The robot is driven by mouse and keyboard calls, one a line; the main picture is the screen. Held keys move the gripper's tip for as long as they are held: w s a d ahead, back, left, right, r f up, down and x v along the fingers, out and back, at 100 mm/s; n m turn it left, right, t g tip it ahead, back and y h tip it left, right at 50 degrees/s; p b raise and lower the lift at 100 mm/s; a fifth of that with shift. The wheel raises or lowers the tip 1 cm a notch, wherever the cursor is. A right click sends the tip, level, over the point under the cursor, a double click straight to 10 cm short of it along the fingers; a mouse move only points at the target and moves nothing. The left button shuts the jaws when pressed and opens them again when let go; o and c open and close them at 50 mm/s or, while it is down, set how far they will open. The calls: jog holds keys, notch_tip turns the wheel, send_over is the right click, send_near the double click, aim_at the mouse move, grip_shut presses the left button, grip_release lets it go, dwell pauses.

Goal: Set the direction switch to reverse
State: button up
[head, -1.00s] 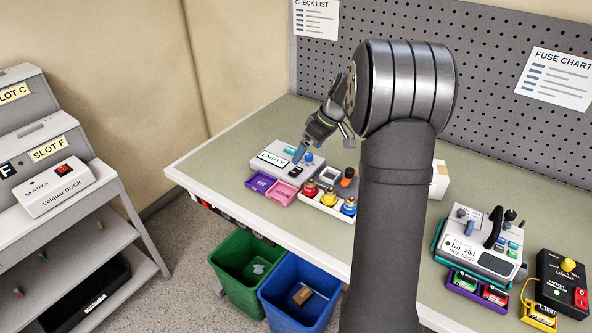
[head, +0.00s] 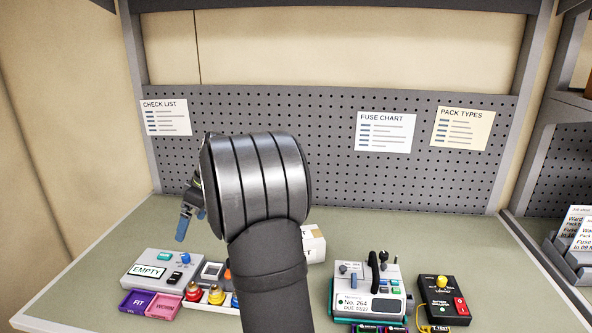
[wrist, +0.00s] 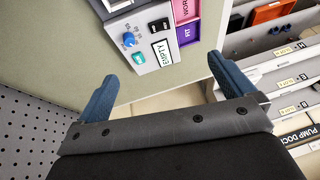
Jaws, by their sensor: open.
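The pump (head: 370,304) labelled No. 264 sits on the bench right of centre. Its top has a black lever (head: 375,272), a blue knob and small toggles. I cannot make out which control is the direction switch, nor its setting. My gripper (head: 184,228) is open and empty, in the air above and behind the grey test box (head: 135,277) marked EMPTY, far left of the pump. In the wrist view the two blue fingers (wrist: 162,70) are spread, with the grey box (wrist: 128,12) beyond them. My arm hides part of the bench.
Purple and pink trays (head: 137,303) and red and yellow knobs (head: 193,290) stand near the grey box. A white carton (head: 314,246) is behind my arm. A black tester (head: 443,300) stands right of the pump. The pegboard (head: 330,170) bounds the back.

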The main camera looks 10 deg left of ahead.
jog(key=c, duration=1.1)
jog(key=shift+s+d+f+y, duration=0.1)
jog(key=shift+s+f+y, duration=0.2)
jog(key=shift+f+y, duration=0.15)
jog(key=c, duration=0.7)
jog(key=shift+s+d+f+y, duration=0.1)
jog(key=shift+s+f+y, duration=0.15)
jog(key=shift+f+y, duration=0.2)
jog(key=shift+s+d+f+y, duration=0.1)
jog(key=shift+s+f+y, duration=0.15)
jog(key=shift+f+y, duration=0.2)
grip_shut()
jog(key=shift+s+d+f+y, duration=0.15)
jog(key=shift+s+f+y, duration=0.05)
jog(key=shift+f+y, duration=0.25)
jog(key=shift+s+d+f+y, duration=0.1)
jog(key=shift+s+f+y, duration=0.05)
jog(key=shift+f+y, duration=0.3)
jog(key=shift+r, duration=0.1)
